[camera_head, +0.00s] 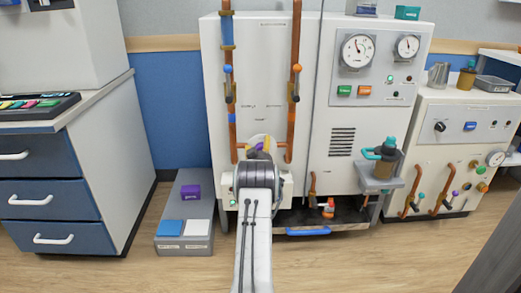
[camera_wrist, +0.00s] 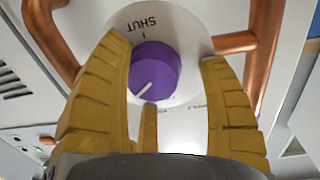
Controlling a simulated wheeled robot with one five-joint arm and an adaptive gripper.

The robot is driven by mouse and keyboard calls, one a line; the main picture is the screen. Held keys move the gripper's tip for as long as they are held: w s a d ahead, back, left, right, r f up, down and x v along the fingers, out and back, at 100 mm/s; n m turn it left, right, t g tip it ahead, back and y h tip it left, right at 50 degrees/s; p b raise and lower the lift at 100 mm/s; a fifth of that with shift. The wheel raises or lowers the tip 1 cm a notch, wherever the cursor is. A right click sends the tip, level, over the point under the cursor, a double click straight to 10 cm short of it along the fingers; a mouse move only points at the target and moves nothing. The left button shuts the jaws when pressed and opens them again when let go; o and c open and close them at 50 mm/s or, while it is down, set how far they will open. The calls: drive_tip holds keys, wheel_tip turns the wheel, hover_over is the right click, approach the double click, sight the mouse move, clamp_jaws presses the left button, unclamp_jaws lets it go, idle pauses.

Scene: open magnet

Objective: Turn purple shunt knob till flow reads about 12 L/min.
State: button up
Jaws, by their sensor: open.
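The purple shunt knob (camera_wrist: 158,66) sits on a round white plate (camera_wrist: 195,28) marked SHUT, which appears upside down. Its white pointer line points to the lower left in the wrist view. My gripper (camera_wrist: 165,55) is open, with its yellow fingers on either side of the knob. The left finger is close to or overlaps the knob's edge; a clear gap shows on the right. Contact cannot be told. In the head view my gripper (camera_head: 258,147) reaches the white cabinet's lower front and mostly hides the knob. Two dial gauges (camera_head: 358,51) (camera_head: 407,46) are too small to read.
Copper pipes (camera_head: 294,90) (camera_wrist: 265,45) run on both sides of the knob. A bottle on a grey bracket (camera_head: 380,182) juts out at right. A grey box with a purple block (camera_head: 191,192) stands on the floor at left. A second cabinet (camera_head: 460,140) stands at right.

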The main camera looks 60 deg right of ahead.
drive_tip(key=shift+s+a+f, duration=0.1)
drive_tip(key=v, duration=1.1)
drive_tip(key=shift+a, duration=0.35)
drive_tip(key=shift+s, duration=0.1)
drive_tip(key=shift+r, duration=0.25)
